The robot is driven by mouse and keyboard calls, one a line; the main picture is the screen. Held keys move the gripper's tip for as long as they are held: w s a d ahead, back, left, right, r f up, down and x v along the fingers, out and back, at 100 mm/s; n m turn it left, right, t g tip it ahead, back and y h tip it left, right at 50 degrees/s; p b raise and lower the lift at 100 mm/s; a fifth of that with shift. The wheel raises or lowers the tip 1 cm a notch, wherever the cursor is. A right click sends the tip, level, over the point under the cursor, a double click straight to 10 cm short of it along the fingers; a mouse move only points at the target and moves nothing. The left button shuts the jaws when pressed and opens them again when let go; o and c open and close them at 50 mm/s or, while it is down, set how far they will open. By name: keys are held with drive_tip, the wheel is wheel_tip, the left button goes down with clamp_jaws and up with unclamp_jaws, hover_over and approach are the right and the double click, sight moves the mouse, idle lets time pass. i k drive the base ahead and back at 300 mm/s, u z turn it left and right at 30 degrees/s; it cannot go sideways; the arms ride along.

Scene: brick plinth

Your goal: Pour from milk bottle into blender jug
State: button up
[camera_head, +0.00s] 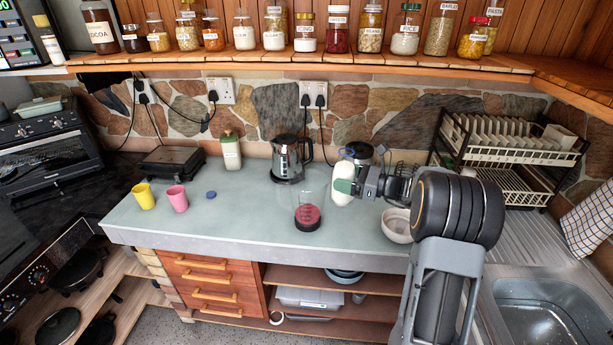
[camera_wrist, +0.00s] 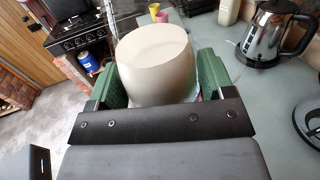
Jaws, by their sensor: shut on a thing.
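My gripper (camera_head: 346,186) is shut on a white milk bottle (camera_head: 341,195) and holds it above the counter. In the wrist view the green fingers of my gripper (camera_wrist: 160,82) press its sides, and one smooth end of the milk bottle (camera_wrist: 158,55) faces the camera. The blender jug (camera_head: 307,212), clear with red contents low inside and a dark base, stands on the counter just left of and nearer than the held bottle. The jug is not clear in the wrist view.
A steel kettle (camera_head: 290,158) and a labelled pale bottle (camera_head: 231,152) stand behind. A yellow cup (camera_head: 145,196), a pink cup (camera_head: 177,198) and a blue lid (camera_head: 211,195) are left. A white bowl (camera_head: 397,225) and dish rack (camera_head: 510,150) are right.

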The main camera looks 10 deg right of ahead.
sight(308, 186)
drive_tip(key=i, duration=0.85)
